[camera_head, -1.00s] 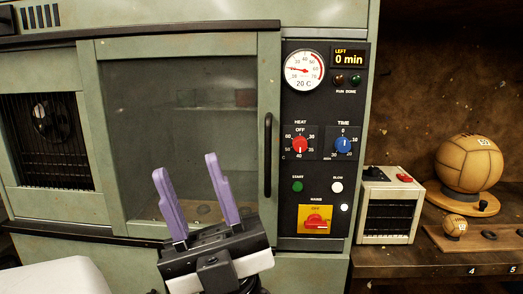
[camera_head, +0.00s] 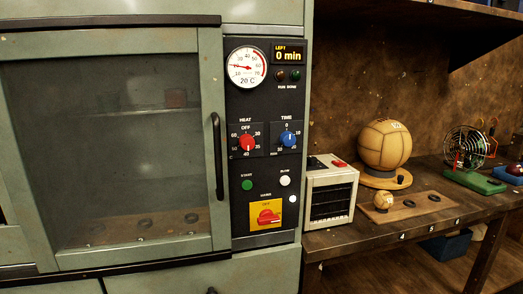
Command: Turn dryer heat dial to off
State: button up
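The dryer is a green cabinet with a black control panel (camera_head: 265,110). Its red heat dial (camera_head: 247,142) sits at the panel's left, under the word HEAT, with OFF marked at the top of its scale. The dial's white mark seems to point down, near 40. The display (camera_head: 289,54) above reads LEFT 0 min, and the round gauge (camera_head: 247,67) reads 20 C. My gripper is out of this view.
The glass door (camera_head: 120,140) with its black handle (camera_head: 217,157) is left of the panel. A red main switch (camera_head: 267,215) on a yellow plate is below the dials. A white box heater (camera_head: 331,192) and a leather ball (camera_head: 384,145) stand on the bench at the right.

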aim_at(247, 142)
jog(key=k+j+u, duration=0.25)
jog(key=u, duration=0.2)
jog(key=k+j+u, duration=0.35)
jog(key=u, duration=0.15)
